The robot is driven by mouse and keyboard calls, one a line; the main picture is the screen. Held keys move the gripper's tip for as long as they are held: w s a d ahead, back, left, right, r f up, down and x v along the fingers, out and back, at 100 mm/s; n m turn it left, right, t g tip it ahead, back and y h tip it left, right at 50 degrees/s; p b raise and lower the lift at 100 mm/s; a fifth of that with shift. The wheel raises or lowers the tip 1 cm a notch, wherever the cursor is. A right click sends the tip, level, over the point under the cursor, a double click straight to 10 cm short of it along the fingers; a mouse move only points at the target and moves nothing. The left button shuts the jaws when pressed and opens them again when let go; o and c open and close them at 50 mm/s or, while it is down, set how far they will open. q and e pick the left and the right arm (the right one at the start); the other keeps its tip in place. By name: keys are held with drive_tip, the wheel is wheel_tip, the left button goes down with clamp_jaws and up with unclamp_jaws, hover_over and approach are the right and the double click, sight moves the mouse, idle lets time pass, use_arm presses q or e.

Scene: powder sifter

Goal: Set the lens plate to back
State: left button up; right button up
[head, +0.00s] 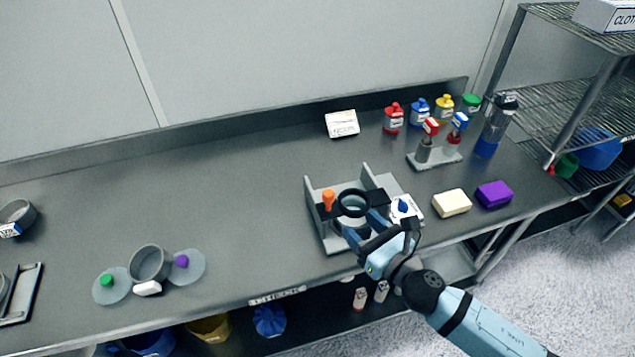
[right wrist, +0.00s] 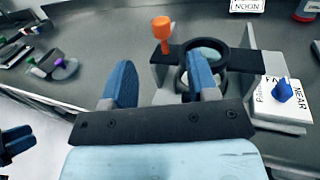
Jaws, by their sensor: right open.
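The lens plate (head: 353,203) is a black bar with a round lens ring, set across a grey stand (head: 322,236) with upright walls. It also shows in the right wrist view (right wrist: 241,60). An orange knob (head: 328,199) stands at its left end. A blue knob (head: 403,207) sits on a white card with "NEAR" lettering at the right. My right gripper (head: 363,229) is open and empty at the near side of the plate; one finger overlaps the ring in the wrist view, and contact is unclear. Blue fingers, apparently my left gripper (right wrist: 16,143), show at the wrist view's left edge.
A cream block (head: 451,203) and a purple block (head: 494,194) lie to the right. Several coloured bottles and a grey holder (head: 432,160) stand at the back right. A grey cup (head: 149,264) with two discs sits at the left. The counter between cup and stand is clear.

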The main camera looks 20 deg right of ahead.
sight(333, 197)
drive_tip(key=p+x, duration=0.2)
drive_tip(key=x, duration=1)
drive_tip(key=shift+w+a, duration=0.15)
drive_tip(key=shift+w, duration=0.35)
